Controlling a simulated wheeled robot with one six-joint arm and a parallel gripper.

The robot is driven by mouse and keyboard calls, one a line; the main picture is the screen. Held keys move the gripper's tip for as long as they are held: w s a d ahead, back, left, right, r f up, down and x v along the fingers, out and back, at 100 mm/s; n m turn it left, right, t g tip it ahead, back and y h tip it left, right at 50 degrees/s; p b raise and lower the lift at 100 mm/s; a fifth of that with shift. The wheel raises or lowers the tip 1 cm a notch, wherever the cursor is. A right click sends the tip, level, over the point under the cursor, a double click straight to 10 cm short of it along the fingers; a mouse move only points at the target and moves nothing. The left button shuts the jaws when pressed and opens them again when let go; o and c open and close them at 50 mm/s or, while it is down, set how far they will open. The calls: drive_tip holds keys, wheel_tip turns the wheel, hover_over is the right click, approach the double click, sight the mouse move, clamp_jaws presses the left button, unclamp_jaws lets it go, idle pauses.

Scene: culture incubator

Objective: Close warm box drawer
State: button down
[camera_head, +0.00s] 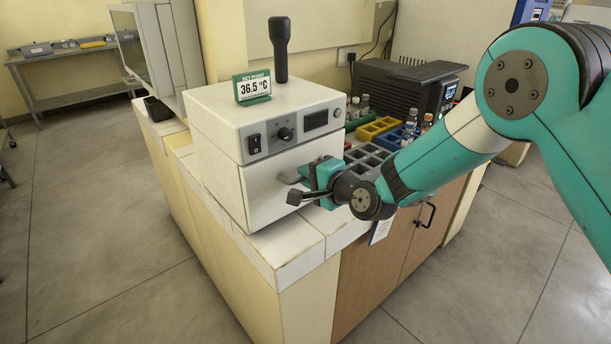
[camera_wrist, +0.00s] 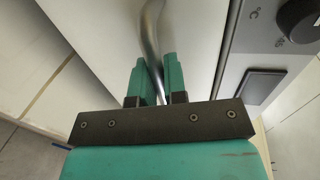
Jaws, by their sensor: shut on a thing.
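The warm box (camera_head: 215,135) is a white cabinet on the counter, with a grey control panel (camera_head: 295,128) across the top of its front. Its drawer front (camera_head: 262,205) is white and sits below the panel, looking flush or nearly flush with it; a small gap cannot be ruled out. My gripper (camera_head: 303,180) is at the drawer's curved metal handle (camera_head: 287,178). In the wrist view, the green fingers (camera_wrist: 155,75) are shut around the handle (camera_wrist: 151,28), which runs between them. The drawer's inside is hidden.
A sign reading 36.5 °C (camera_head: 253,86) and a black upright handle-like object (camera_head: 280,50) stand on the box. Coloured racks (camera_head: 378,128), bottles (camera_head: 410,122) and a black device (camera_head: 405,85) are behind my arm. The floor at left is clear.

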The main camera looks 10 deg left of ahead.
drive_tip(key=shift+a+r, duration=0.15)
drive_tip(key=c, duration=1.2)
unclamp_jaws()
drive_tip(key=shift+w+a, duration=0.1)
drive_tip(key=shift+a, duration=0.05)
drive_tip(key=shift+d, duration=0.35)
drive_tip(key=b+v, duration=0.5)
drive_tip(key=v, duration=1.2)
drive_tip(key=shift+b, duration=0.4)
drive_tip(key=shift+a, duration=0.1)
